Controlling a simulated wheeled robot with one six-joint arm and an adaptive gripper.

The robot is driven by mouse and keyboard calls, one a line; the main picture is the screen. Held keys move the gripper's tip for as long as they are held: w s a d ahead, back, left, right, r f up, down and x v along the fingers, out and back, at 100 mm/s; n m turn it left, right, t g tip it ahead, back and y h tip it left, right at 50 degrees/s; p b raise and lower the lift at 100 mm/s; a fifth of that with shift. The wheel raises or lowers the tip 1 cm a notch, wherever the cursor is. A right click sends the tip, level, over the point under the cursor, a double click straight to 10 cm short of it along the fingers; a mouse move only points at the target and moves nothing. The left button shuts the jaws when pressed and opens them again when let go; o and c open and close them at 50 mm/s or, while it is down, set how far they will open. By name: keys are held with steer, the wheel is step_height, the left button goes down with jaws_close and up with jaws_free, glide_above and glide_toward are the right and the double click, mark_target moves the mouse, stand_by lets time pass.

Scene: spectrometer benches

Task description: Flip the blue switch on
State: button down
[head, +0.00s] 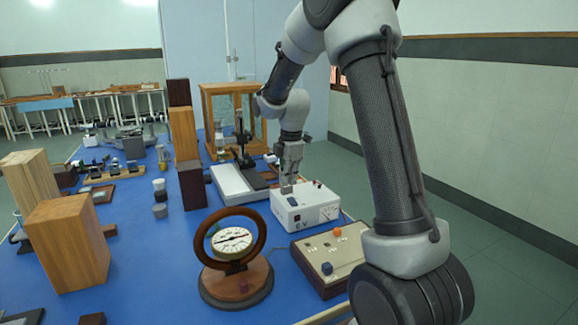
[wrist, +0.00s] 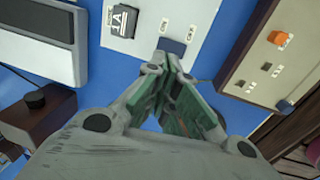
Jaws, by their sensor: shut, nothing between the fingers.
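A white power box (head: 305,212) with a red-marked meter and a "6 V" label stands on the blue bench, right of centre. A small dark blue switch (wrist: 172,46) shows on the white box in the wrist view, right by my fingertips. My gripper (head: 288,181) points down just over the top of the box. It is shut and empty; its fingertips (wrist: 165,62) partly cover the near side of the switch. I cannot tell whether they touch it, nor which way the switch is set. A black-and-white part (wrist: 123,19) sits left of it on the box.
A beige panel box (head: 328,259) with an orange knob (head: 337,232) and a blue knob (head: 326,268) stands in front, close by. A round dial instrument (head: 232,242) on a wooden stand is at front left. A white-based apparatus (head: 235,183) stands behind left.

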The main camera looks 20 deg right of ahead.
mark_target(288, 205)
steer(key=f, duration=0.6)
steer(key=shift+w, duration=0.4)
steer(key=shift+w+f+g, duration=0.15)
steer(key=shift+f+g, duration=0.1)
steer(key=shift+g, duration=0.15)
steer(key=shift+s+r, duration=0.25)
steer(key=shift+s, duration=0.55)
